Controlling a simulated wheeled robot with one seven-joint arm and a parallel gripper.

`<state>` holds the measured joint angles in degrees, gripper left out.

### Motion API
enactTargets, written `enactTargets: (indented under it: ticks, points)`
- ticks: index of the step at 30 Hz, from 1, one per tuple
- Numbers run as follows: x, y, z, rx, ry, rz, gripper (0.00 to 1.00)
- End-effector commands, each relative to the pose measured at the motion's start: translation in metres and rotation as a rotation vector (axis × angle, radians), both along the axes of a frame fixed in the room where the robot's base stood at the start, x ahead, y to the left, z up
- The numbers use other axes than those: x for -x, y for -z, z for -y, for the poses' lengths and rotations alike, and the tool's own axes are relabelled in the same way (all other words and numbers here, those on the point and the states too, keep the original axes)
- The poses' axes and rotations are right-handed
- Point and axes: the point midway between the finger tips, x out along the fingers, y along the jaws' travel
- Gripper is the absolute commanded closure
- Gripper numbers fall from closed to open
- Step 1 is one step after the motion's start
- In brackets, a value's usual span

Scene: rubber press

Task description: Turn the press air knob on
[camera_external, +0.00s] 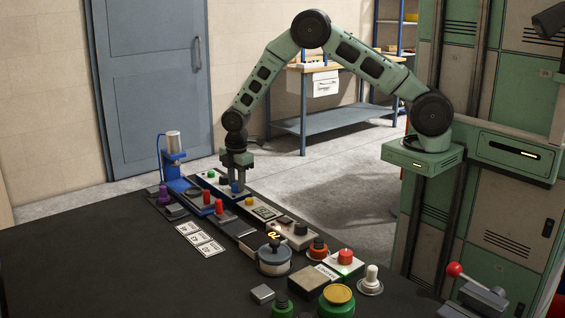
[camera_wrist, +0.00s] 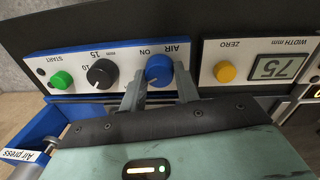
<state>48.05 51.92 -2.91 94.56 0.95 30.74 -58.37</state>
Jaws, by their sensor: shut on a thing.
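The press air knob (camera_wrist: 159,69) is a round blue knob on a white panel, labelled AIR and ON, upside down in the wrist view. It also shows as a small blue spot in the external view (camera_external: 236,187). My gripper (camera_wrist: 160,72) has one finger on each side of the knob and is shut on it. In the external view my gripper (camera_external: 237,172) points straight down over the panel. The knob's pointer is too small to read surely, so I cannot tell its setting.
On the same panel are a black dial (camera_wrist: 102,73) and a green START button (camera_wrist: 62,80). A yellow ZERO button (camera_wrist: 225,71) and a width display (camera_wrist: 273,66) are on the adjacent panel. The blue air press (camera_external: 173,157) stands left. Several other controls crowd the dark table (camera_external: 110,265).

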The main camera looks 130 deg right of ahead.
Motion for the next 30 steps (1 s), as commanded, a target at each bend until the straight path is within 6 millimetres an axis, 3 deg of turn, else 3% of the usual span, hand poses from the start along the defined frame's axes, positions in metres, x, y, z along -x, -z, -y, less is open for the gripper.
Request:
enactTargets:
  ticks: [30]
  points:
    - [-0.0024,-0.0003,0.002,0.003,0.891,0.002,0.92]
